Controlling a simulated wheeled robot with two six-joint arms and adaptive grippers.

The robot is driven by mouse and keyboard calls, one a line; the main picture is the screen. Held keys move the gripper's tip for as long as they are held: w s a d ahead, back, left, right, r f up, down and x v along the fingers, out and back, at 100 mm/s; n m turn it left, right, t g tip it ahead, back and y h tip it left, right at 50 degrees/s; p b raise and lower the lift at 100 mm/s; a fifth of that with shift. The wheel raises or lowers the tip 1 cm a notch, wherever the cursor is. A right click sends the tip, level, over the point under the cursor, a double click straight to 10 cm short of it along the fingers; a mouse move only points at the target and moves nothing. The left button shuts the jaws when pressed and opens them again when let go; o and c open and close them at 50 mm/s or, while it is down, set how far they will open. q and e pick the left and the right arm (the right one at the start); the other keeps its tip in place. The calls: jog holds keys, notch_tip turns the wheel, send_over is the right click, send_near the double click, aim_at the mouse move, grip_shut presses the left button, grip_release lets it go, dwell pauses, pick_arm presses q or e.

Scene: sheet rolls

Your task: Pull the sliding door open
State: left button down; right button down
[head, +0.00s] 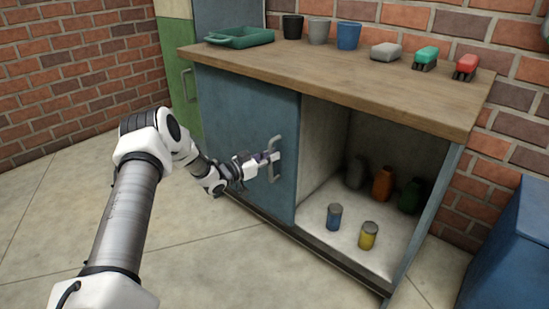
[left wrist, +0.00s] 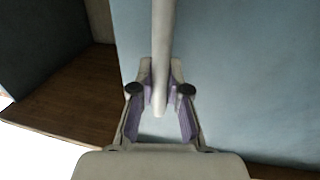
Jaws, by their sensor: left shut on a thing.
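The blue sliding door (head: 245,115) covers the left part of the cabinet front; the right part stands open. A grey bar handle (head: 272,160) is fixed upright near the door's right edge. My left gripper (head: 268,158) is shut on the handle. In the left wrist view the handle (left wrist: 163,45) runs down between the two fingers of the gripper (left wrist: 161,88), with the blue door (left wrist: 240,80) behind it. My right gripper is in neither view.
In the open part stand a blue can (head: 333,217), a yellow can (head: 368,235) and several bottles, one orange (head: 382,184). The wooden top (head: 330,68) bears a green tray (head: 240,37), cups and brushes. A blue box (head: 510,255) stands at right. The floor in front is clear.

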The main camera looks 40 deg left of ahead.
pick_arm(q)
jog(key=c, duration=1.1)
grip_release()
jog(key=shift+c, duration=0.2)
jog(key=v, duration=1.2)
